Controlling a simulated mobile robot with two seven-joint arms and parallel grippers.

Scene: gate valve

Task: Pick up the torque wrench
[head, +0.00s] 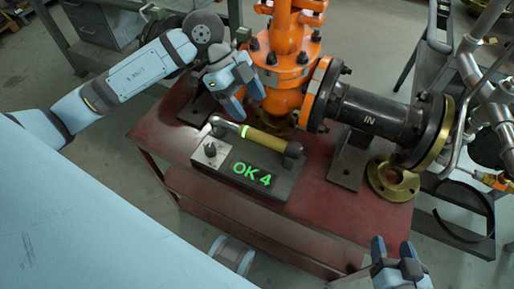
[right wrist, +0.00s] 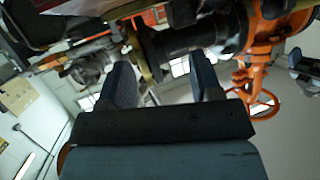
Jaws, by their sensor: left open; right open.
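The torque wrench (head: 265,141), with a yellow grip and a dark end, lies across the top of a dark block (head: 283,187) showing green "OK 4" in the head view. The block sits on a red table (head: 155,130). My left gripper (head: 247,101) is open and empty, just above and behind the wrench's left part. My right gripper (head: 393,247) is open and empty beyond the table's front right edge, well away from the wrench. Its fingers also show spread in the right wrist view (right wrist: 162,78), where I cannot make out the wrench.
An orange valve (head: 290,75) stands on the table behind the wrench. A black pipe (head: 372,117) marked "IN" extends right from it to a brass flange. A loose brass ring (head: 393,184) lies at the right. The red table's left front area is clear.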

